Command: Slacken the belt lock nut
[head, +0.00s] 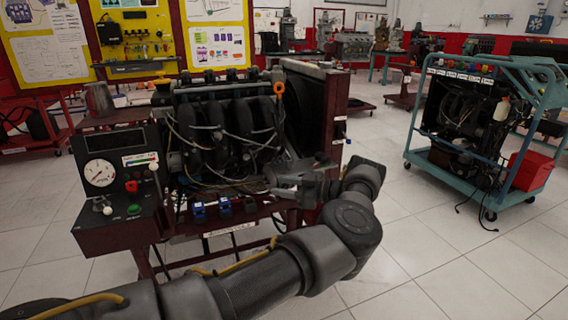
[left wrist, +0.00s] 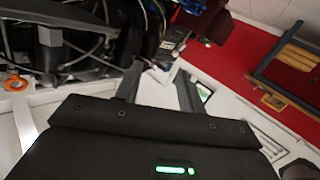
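The engine trainer (head: 225,130) stands ahead on a red frame, with a dark engine, many cables and a gauge panel. I cannot pick out the belt or its lock nut in either view. My left gripper (head: 282,187) is at the engine's lower right front, pointing left, in front of the cables. In the left wrist view the left gripper (left wrist: 157,82) has its two fingers apart, with no object clearly held between them. Engine parts (left wrist: 85,40) lie beyond the fingertips at the upper left; contact cannot be told. My right gripper is not in view.
A gauge and button panel (head: 118,185) juts out at the trainer's left front. Blue connectors (head: 198,212) line its lower edge. A teal cart (head: 415,128) with another engine and a red box (head: 528,170) stands at the right. The tiled floor between is clear.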

